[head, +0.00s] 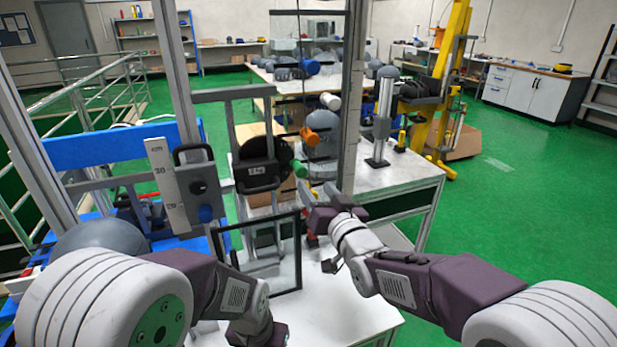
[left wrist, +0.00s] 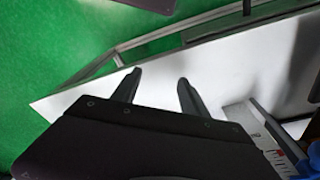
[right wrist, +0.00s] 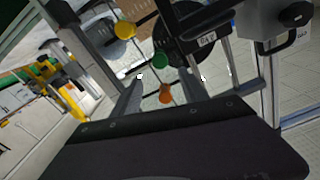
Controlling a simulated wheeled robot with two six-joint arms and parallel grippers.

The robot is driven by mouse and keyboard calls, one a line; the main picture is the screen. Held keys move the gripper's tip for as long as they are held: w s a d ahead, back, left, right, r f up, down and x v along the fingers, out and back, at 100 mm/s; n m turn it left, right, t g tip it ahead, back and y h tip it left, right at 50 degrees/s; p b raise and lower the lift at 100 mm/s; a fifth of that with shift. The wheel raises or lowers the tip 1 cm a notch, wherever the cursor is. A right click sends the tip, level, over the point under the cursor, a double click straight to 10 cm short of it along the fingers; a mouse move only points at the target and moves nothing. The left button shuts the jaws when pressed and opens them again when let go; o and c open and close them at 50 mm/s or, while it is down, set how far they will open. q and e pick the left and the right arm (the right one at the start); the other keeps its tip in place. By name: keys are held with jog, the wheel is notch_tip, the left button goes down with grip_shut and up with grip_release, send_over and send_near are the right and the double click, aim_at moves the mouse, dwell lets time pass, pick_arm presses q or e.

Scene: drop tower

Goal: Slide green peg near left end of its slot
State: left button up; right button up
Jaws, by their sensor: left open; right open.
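The green peg (head: 299,168) sticks out beside the dark round weight, below an orange-yellow peg (head: 308,135). In the right wrist view the green peg (right wrist: 160,60) shows just beyond the fingertips, between their lines. My right gripper (head: 318,192) is open and empty, a little below and right of the green peg. Its fingers (right wrist: 171,80) show apart in its wrist view. My left gripper (left wrist: 158,80) is open and empty, low over the white table near its edge. The slot itself is too small to make out.
An orange peg (right wrist: 165,93) and a yellow peg (right wrist: 125,30) lie close to the green one. A dark frame (head: 299,255) stands in front of the tower. The ruler (head: 166,185) and grey posts stand left. The table top (head: 345,310) at the front right is clear.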

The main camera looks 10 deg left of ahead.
aim_at(302, 172)
jog(key=x, duration=0.8)
jog(key=shift+a+p, duration=0.15)
jog(key=shift+p, duration=0.2)
jog(key=shift+s, duration=0.1)
grip_shut()
jog(key=shift+f, duration=0.1)
dwell(0.7)
